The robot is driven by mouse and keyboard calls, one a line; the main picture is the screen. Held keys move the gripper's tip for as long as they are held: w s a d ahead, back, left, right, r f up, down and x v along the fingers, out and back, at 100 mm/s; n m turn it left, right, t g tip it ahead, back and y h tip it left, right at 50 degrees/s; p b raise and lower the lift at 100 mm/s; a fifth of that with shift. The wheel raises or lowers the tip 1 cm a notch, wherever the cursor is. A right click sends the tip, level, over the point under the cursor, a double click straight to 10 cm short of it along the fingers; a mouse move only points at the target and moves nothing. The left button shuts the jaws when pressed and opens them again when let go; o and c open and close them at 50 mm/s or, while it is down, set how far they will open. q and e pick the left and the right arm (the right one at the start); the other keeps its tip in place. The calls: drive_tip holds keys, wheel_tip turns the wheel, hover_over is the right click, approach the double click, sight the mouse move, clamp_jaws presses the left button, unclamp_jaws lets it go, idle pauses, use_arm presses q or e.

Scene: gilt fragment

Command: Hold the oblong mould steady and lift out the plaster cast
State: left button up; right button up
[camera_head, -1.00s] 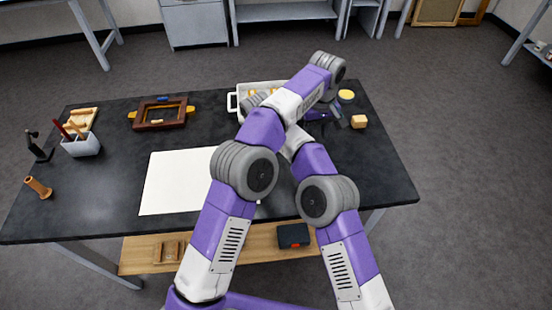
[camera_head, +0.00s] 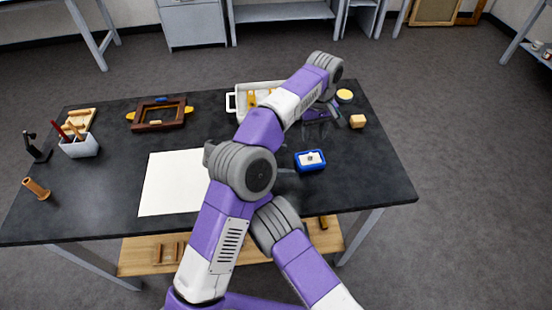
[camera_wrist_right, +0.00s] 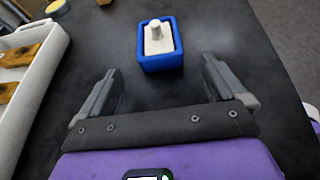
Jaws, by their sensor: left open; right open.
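The oblong mould (camera_head: 311,167) is a blue open box on the right part of the dark table. The plaster cast (camera_head: 314,157) sits in it, white with a round knob on top. In the right wrist view the mould (camera_wrist_right: 162,64) and cast (camera_wrist_right: 157,45) show ahead of my right gripper (camera_wrist_right: 160,72), whose two fingers are apart and empty. In the head view that gripper is mostly hidden behind my left arm, left of the mould. My left gripper (camera_head: 319,120) is open above the table, beyond the mould, partly hidden by its arm; nothing shows in it.
A white tray (camera_head: 231,103) with gilt pieces stands behind my left arm. A white sheet (camera_head: 172,183) lies left. The table right of the mould is clear.

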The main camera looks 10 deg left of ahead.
sight(297, 161)
drive_tip(key=shift+x, duration=2.5)
drive_tip(key=shift+c, duration=0.5)
drive_tip(key=c, duration=1.1)
drive_tip(key=shift+o, duration=0.2)
use_arm(q)
drive_tip(key=shift+o, duration=0.3)
